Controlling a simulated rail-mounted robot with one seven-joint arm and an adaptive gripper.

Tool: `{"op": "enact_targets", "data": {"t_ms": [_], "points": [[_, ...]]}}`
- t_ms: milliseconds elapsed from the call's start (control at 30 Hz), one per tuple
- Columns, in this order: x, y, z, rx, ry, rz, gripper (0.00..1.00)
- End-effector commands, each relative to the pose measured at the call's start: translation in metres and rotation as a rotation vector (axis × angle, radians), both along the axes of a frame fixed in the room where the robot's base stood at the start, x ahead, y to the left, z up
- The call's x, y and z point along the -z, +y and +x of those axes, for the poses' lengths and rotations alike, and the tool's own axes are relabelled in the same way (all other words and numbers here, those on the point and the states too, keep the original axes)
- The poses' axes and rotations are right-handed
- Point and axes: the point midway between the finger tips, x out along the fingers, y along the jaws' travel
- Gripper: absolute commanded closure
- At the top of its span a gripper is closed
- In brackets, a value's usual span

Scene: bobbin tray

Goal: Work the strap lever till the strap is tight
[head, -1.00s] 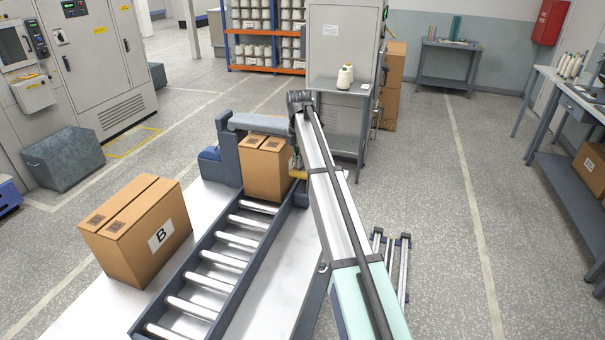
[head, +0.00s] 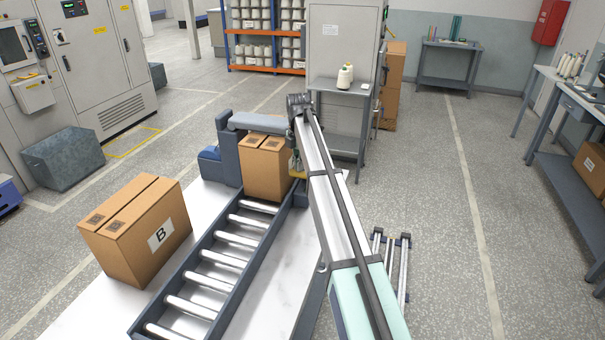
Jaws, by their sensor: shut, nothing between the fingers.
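A cardboard box (head: 266,170) stands at the far end of a roller conveyor, under a grey arch-like frame (head: 262,123). A small yellow part (head: 298,174) shows at the box's right side, mostly behind my arm. A small pale piece sits just above it. I cannot tell whether these belong to the strap lever or to my gripper. My arm reaches from the lower right to a dark joint by the arch's right end. My gripper cannot be made out; the arm hides that area. No strap can be made out on the box, so its tightness does not show.
The roller conveyor (head: 188,305) runs toward the lower left. A larger box marked B (head: 146,226) stands on the white surface to its left.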

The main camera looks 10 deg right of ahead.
Motion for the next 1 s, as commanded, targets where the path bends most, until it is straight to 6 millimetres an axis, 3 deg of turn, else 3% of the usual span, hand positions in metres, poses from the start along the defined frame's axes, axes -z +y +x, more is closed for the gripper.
{"op": "enact_targets", "data": {"t_ms": [900,1000], "points": [[0.058,0.007,-0.013,0.0,-0.001,0.0,1.0],[0.054,0.007,-0.012,0.001,-0.001,0.0,1.0]]}}
